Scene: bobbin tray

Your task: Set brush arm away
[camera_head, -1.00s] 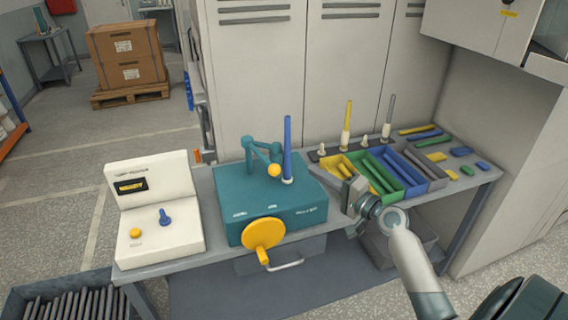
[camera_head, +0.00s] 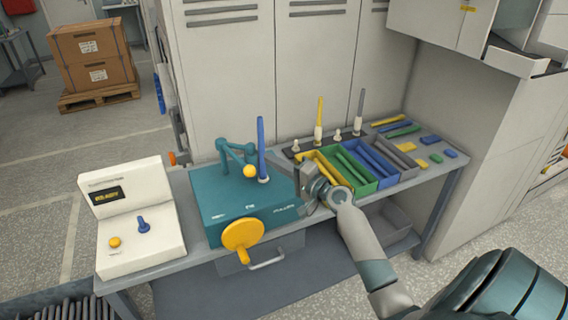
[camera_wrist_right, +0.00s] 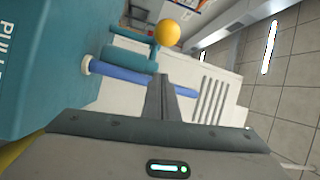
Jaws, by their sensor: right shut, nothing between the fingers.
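The brush arm is a teal jointed arm (camera_head: 236,152) with a yellow ball (camera_head: 250,171) at its end, on top of a teal machine box (camera_head: 225,205). A blue spindle (camera_head: 261,146) stands upright beside the ball. My right gripper (camera_head: 300,186) is at the right end of the machine box, apart from the brush arm, shut and empty. In the right wrist view its closed fingers (camera_wrist_right: 172,98) show close to the blue spindle (camera_wrist_right: 130,75), with the yellow ball (camera_wrist_right: 167,33) and teal arm (camera_wrist_right: 133,52) beyond. Whether the fingers touch the spindle cannot be told. My left gripper is not in view.
A yellow handwheel (camera_head: 243,235) is on the machine's front. A white control box (camera_head: 131,220) stands at the left.

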